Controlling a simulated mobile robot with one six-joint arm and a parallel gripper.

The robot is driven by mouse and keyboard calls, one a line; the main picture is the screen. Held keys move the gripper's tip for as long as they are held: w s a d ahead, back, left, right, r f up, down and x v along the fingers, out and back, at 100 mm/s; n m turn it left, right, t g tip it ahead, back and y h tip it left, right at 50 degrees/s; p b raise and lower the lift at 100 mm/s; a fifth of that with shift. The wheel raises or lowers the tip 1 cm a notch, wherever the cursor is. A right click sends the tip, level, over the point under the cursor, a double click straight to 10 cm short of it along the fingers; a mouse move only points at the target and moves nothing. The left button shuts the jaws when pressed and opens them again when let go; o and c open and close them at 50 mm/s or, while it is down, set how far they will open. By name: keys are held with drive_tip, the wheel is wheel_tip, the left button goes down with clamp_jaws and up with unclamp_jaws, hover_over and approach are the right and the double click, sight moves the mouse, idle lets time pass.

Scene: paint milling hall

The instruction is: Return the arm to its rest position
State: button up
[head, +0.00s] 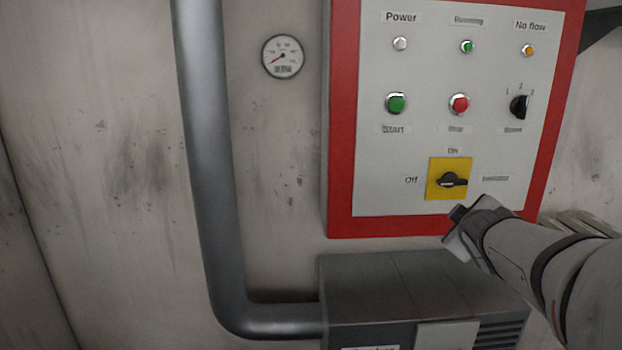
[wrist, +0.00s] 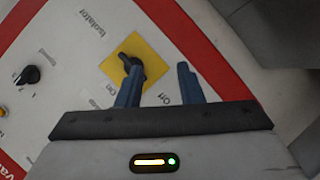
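My gripper (head: 458,224) is at the end of my arm, which comes in from the lower right in the head view. It is just below the black isolator knob (head: 452,181) on its yellow plate (head: 436,193), with a visible gap. In the wrist view my gripper (wrist: 158,76) has its two blue-grey fingers apart with nothing between them. The left finger overlaps the isolator knob (wrist: 129,61) in that view; contact cannot be told there. The knob's handle lies sideways, along the Off side, in the head view.
A red-framed control panel (head: 343,150) carries lamps, a green Start button (head: 396,103), a red Stop button (head: 459,103) and a black selector (head: 519,106). A grey box (head: 400,285) stands below. A pipe (head: 208,150) and gauge (head: 283,56) are left. The left wall is bare.

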drive_tip(key=s+a+f+m+g+y+p, duration=0.1)
drive_tip(key=s+a+f+m+g+p, duration=0.1)
drive_tip(key=s+a, duration=0.3)
drive_tip(key=s+a+f+m+g+y+p, duration=0.1)
drive_tip(key=s+a+f+m+g+p, duration=0.2)
drive_tip(key=s, duration=0.6)
drive_tip(key=s+a+f+m+g+y+p, duration=0.2)
drive_tip(key=s+a+g+p, duration=0.1)
drive_tip(key=s+a+g, duration=0.2)
drive_tip(key=s+a, duration=0.2)
drive_tip(key=shift+s+a+f+m+g, duration=0.15)
drive_tip(key=shift+s+a+m+g, duration=0.1)
drive_tip(key=shift+s+m+g, duration=0.05)
